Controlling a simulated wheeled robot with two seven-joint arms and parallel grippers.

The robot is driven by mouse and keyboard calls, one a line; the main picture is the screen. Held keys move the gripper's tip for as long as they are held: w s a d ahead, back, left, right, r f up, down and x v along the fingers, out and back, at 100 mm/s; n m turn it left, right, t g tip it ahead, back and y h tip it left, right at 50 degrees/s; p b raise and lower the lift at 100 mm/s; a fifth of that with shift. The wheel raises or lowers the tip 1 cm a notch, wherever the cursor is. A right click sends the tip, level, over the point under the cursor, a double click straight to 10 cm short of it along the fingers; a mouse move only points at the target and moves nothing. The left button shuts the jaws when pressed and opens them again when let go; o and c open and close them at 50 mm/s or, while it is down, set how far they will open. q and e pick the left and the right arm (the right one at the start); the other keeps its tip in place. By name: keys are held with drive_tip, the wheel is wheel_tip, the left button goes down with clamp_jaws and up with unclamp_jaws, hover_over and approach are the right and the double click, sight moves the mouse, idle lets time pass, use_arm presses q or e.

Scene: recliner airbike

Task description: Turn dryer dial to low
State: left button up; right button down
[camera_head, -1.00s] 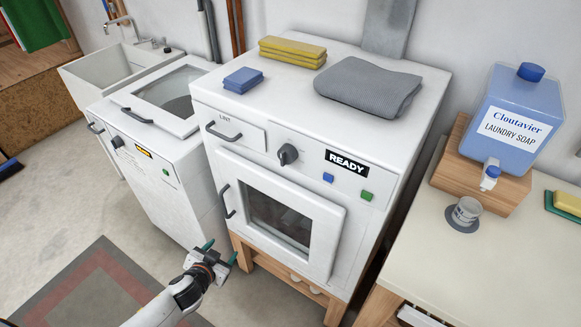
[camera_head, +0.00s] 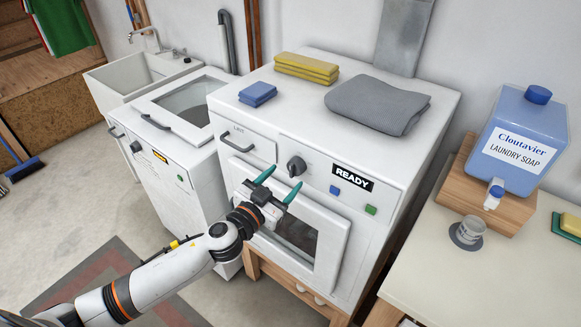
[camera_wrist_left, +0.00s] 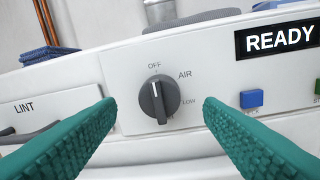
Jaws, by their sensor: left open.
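The white dryer (camera_head: 320,208) has a round dark grey dial (camera_head: 296,166) on its front panel. In the left wrist view the dial (camera_wrist_left: 159,98) shows labels OFF above, AIR to the upper right and LOW to the lower right. My left gripper (camera_head: 279,184) is open, just below and in front of the dial. In the left wrist view its two teal fingers (camera_wrist_left: 156,112) stand on either side of the dial, apart from it. My right gripper is not in view.
A READY display (camera_head: 352,178), a blue button (camera_head: 335,190) and a green button (camera_head: 371,210) are right of the dial. The lint drawer handle (camera_head: 236,142) is to its left. Folded cloths lie on the dryer top. A soap table (camera_head: 450,275) stands at right.

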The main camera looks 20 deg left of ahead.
sight(291, 172)
use_arm(q)
drive_tip(key=shift+p+x, duration=0.3)
drive_tip(key=shift+x, duration=1.65)
drive_tip(key=c, duration=1)
